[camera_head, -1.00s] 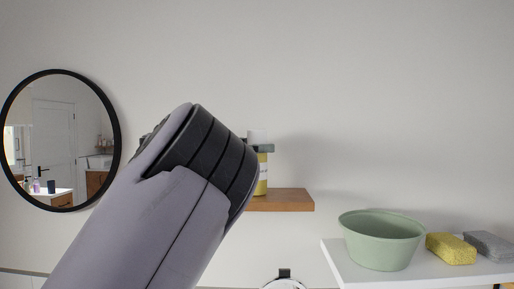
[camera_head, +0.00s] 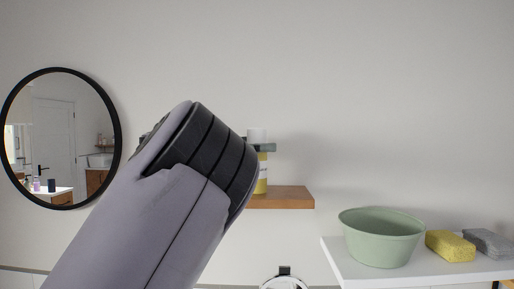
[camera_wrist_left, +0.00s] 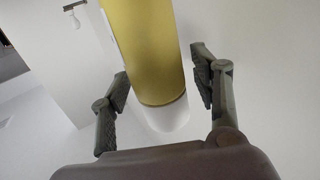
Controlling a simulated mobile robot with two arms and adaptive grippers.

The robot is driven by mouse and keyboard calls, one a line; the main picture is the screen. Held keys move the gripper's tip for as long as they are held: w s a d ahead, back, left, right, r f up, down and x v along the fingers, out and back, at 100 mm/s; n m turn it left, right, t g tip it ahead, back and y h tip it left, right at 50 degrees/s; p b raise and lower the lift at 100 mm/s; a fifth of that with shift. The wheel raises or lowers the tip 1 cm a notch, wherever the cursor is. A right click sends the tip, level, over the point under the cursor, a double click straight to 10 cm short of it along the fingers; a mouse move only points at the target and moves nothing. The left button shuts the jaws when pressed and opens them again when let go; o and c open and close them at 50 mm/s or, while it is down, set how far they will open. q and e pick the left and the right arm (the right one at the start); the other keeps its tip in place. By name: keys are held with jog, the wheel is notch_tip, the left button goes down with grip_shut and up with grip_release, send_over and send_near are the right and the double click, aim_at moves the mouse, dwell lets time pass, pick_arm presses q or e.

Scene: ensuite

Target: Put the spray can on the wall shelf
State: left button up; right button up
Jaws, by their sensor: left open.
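The spray can (camera_head: 263,178) is yellow with a white cap. In the head view it appears upright on the wooden wall shelf (camera_head: 290,198), partly hidden behind my left arm. Its base seems to meet the shelf top. In the left wrist view the can (camera_wrist_left: 145,45) stretches down from the top edge to its white end. My left gripper (camera_wrist_left: 162,85) is open, with one finger on each side of the can and a gap visible at least on the right. In the head view only a dark finger part shows, just below the cap. My right gripper is not in view.
A white ledge (camera_head: 345,272) at the lower right holds a green basin (camera_head: 382,240), a yellow sponge (camera_head: 450,246) and a grey sponge (camera_head: 488,243). A round black-framed mirror (camera_head: 62,140) hangs at left. The shelf's right end is bare.

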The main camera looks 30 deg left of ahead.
pick_arm(q)
jog(key=b+v, duration=0.3)
jog(key=v, duration=0.9)
jog(key=shift+b, duration=0.3)
jog(key=shift+r, duration=0.15)
